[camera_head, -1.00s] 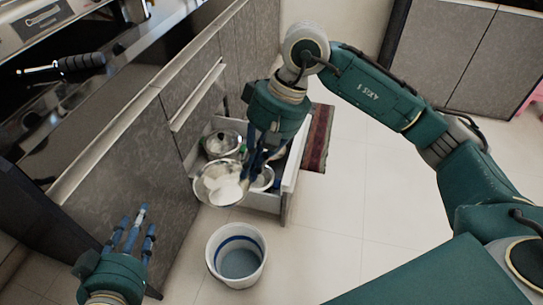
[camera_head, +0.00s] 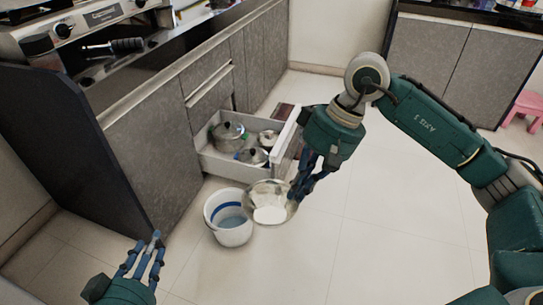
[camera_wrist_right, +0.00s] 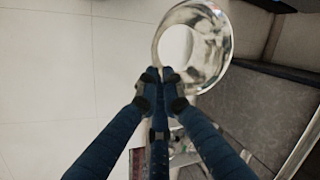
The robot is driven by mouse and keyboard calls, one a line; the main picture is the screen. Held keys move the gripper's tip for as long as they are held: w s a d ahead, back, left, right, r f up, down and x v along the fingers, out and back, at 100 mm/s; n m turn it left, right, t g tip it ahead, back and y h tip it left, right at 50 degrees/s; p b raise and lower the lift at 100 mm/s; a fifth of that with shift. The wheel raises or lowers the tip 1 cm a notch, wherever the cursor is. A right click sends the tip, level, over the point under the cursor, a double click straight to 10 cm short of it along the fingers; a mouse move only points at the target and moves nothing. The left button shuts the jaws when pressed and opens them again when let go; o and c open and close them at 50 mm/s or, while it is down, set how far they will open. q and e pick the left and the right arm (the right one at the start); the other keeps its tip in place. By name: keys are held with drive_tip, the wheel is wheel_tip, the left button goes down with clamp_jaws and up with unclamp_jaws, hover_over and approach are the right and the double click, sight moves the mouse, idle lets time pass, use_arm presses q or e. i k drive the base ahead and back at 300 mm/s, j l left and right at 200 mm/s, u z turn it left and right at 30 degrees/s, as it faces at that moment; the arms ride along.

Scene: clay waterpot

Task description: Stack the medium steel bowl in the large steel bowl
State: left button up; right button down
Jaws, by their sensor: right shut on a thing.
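My right gripper (camera_head: 300,187) is shut on the rim of a shiny steel bowl (camera_head: 284,189). The bowl is held tilted, right of the bucket and in front of the open drawer, and its pale inside faces the head camera. In the right wrist view, the bowl (camera_wrist_right: 215,48) is beyond my closed fingertips (camera_wrist_right: 162,75). I cannot tell whether it is the medium or the large one. No second open bowl shows clearly. My left gripper (camera_head: 148,250) is empty at the lower left, with its fingers spread.
An open drawer (camera_head: 222,166) holds lidded steel pots (camera_head: 228,132). A white bucket with a blue band (camera_head: 229,232) stands on the floor beside the held bowl. Grey cabinets and a counter line the left. The tiled floor (camera_head: 370,210) to the right is clear.

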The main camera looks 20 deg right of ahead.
sight(269, 142)
drive_tip(key=u, duration=0.45)
drive_tip(key=k+u, duration=0.1)
drive_tip(key=u, duration=0.35)
drive_tip(key=j+u, duration=0.1)
drive_tip(key=u, duration=0.35)
drive_tip(key=k+u, duration=0.1)
drive_tip(key=u, duration=0.35)
drive_tip(key=l+u, duration=0.3)
drive_tip(key=l, duration=0.15)
drive_tip(key=l+u, duration=0.25)
drive_tip(key=l, duration=0.2)
drive_tip(key=k+l+u, duration=0.15)
drive_tip(key=l+u, duration=0.15)
drive_tip(key=k+l+u, duration=0.25)
drive_tip(key=l, duration=0.25)
drive_tip(key=k+l, duration=0.15)
drive_tip(key=l, duration=0.25)
drive_tip(key=k+l, duration=0.15)
drive_tip(key=l, duration=0.25)
drive_tip(key=k+l, duration=0.15)
drive_tip(key=l, duration=0.25)
drive_tip(key=k+l, duration=0.1)
drive_tip(key=l, duration=0.3)
drive_tip(key=k+l, duration=0.15)
drive_tip(key=l, duration=0.25)
drive_tip(key=k+l, duration=0.15)
drive_tip(key=l, duration=0.25)
drive_tip(key=k+l, duration=0.15)
drive_tip(key=l, duration=0.25)
